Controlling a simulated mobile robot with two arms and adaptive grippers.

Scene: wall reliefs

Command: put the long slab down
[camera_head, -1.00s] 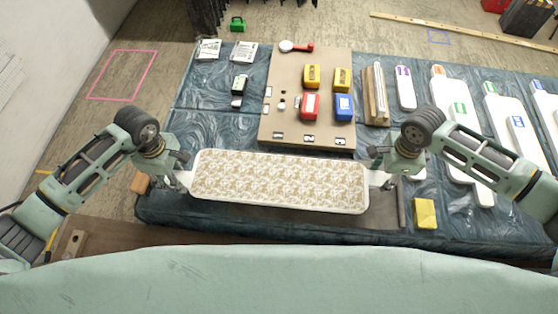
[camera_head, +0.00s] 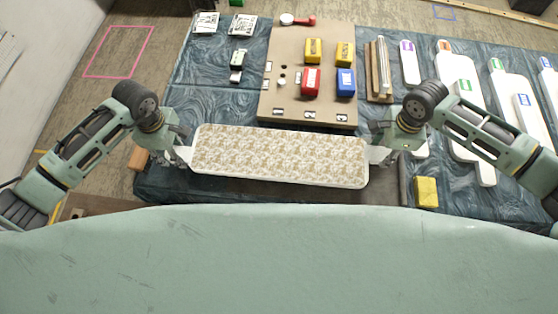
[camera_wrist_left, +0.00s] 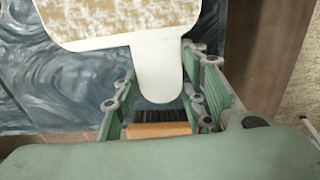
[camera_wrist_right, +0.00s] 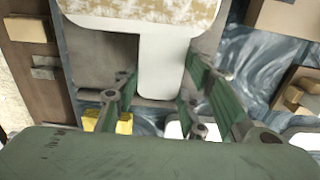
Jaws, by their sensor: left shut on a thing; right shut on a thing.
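The long slab (camera_head: 280,156) is white with a tan patterned top and a narrow white tab at each end. It spans between my two grippers in front of the brown board. My left gripper (camera_head: 182,156) is shut on its left tab, which also shows in the left wrist view (camera_wrist_left: 157,75). My right gripper (camera_head: 382,155) is shut on its right tab, which also shows in the right wrist view (camera_wrist_right: 160,65). The slab looks nearly level. Whether its underside touches the table cover (camera_head: 215,100) is hidden.
Behind the slab lies a brown board (camera_head: 290,105) with yellow, red and blue blocks. Several white labelled paddles (camera_head: 462,90) lie at the right.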

